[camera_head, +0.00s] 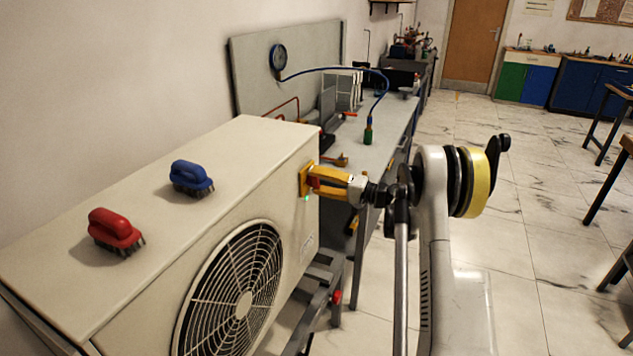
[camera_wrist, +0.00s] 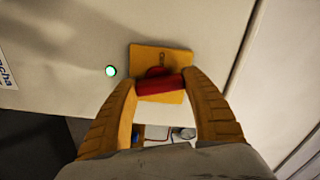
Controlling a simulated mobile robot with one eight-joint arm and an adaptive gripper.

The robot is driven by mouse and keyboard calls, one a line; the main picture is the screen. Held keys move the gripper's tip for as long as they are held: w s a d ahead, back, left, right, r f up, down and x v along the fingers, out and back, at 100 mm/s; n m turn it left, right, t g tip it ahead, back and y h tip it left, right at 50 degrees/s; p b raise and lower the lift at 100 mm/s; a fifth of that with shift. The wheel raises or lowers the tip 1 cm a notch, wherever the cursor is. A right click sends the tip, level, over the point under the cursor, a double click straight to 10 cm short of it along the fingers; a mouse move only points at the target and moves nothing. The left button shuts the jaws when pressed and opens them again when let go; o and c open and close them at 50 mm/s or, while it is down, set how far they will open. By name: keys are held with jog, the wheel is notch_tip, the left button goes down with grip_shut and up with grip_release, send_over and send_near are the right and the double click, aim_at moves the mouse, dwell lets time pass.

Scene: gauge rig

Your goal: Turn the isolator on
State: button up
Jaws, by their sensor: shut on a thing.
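The isolator is a yellow plate with a red handle (camera_wrist: 160,84) on the side of the beige outdoor unit (camera_head: 268,150). Its yellow plate (camera_wrist: 150,54) shows above the handle in the wrist view. The yellow plate also shows in the head view (camera_head: 305,179). A small lamp (camera_wrist: 111,71) left of the plate is lit green, and it shows below the gripper in the head view (camera_head: 307,199). My gripper (camera_head: 318,183) is at the isolator with its yellow fingers either side of the red handle, shut on it. The fingers hide the handle's ends.
A red brush (camera_head: 114,228) and a blue brush (camera_head: 191,177) lie on top of the unit. A bench (camera_head: 385,135) with a gauge (camera_head: 278,58) and blue hose stands behind.

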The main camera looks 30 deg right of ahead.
jog(key=shift+m, duration=1.6)
jog(key=o, duration=1.2)
jog(key=v, duration=1.2)
